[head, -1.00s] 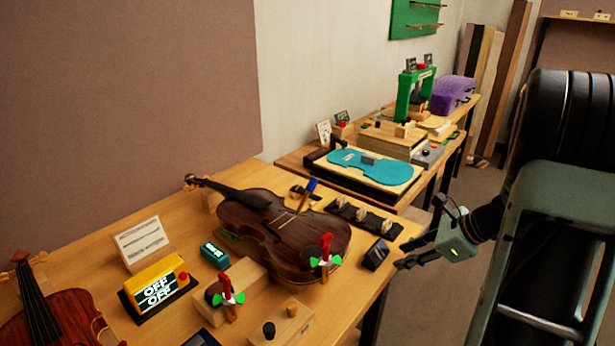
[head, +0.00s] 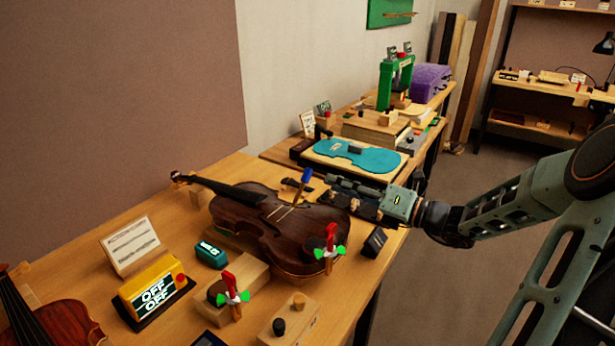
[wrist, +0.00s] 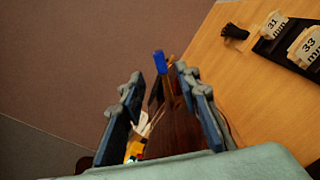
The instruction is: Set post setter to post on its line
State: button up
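A blue-handled tool (head: 306,176), which appears to be the post setter, stands tilted at the brown violin (head: 232,212) on the bench. Its lower end is hard to make out. It also shows in the wrist view (wrist: 160,62), ahead of and between my fingertips. My gripper (head: 332,184) reaches in from the right, to the right of the tool and apart from it in the wrist view. In the wrist view its two fingers (wrist: 158,85) are spread with nothing held between them. The post inside the violin is not visible.
A black rack (head: 372,212) with several pieces lies beside the violin, near my gripper; in the wrist view its tags (wrist: 308,46) read 31 and 33 mm. Clamps with green wings (head: 330,253), a yellow OFF box (head: 155,292) and a second violin (head: 55,325) crowd the front.

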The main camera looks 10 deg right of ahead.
aim_at(310, 175)
jog(key=b+x, duration=0.1)
jog(key=x, duration=0.8)
jog(key=shift+f, duration=0.1)
jog(key=shift+c, duration=0.4)
grip_shut()
